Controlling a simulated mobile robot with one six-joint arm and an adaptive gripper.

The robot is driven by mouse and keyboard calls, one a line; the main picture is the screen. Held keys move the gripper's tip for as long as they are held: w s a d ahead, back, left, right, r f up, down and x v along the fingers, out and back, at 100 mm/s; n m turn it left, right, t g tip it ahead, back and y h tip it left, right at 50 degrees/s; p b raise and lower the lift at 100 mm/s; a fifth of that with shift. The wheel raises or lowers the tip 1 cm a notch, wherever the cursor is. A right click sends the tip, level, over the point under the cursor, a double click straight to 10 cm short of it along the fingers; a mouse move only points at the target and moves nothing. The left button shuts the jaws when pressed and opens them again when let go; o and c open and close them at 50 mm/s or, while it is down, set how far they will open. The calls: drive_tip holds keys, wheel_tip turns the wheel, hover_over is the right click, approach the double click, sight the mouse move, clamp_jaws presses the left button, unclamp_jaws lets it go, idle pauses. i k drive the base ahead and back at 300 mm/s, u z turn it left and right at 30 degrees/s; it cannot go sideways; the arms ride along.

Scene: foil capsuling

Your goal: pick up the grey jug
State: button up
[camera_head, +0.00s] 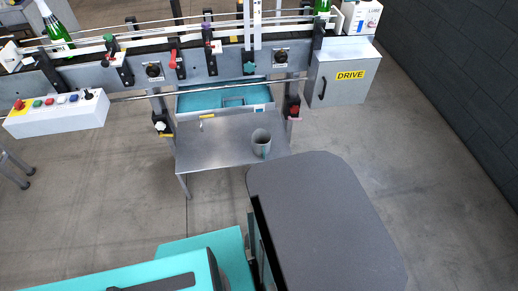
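The grey jug (261,143) stands upright on a low metal table (215,150), near its front right part. Its open top faces up towards the camera, and no handle can be made out clearly. My gripper is not in this view. Nothing is seen touching the jug.
A conveyor (200,65) with green bottles (56,28) runs behind the table. A white button box (55,113) is at left and a grey DRIVE cabinet (340,75) at right. A teal bin (225,97) sits behind the table. The floor (100,200) at left is clear.

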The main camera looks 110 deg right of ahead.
sight(261, 138)
drive_tip(key=z, duration=6)
drive_tip(key=k, duration=0.1)
drive_tip(key=u, duration=1.7)
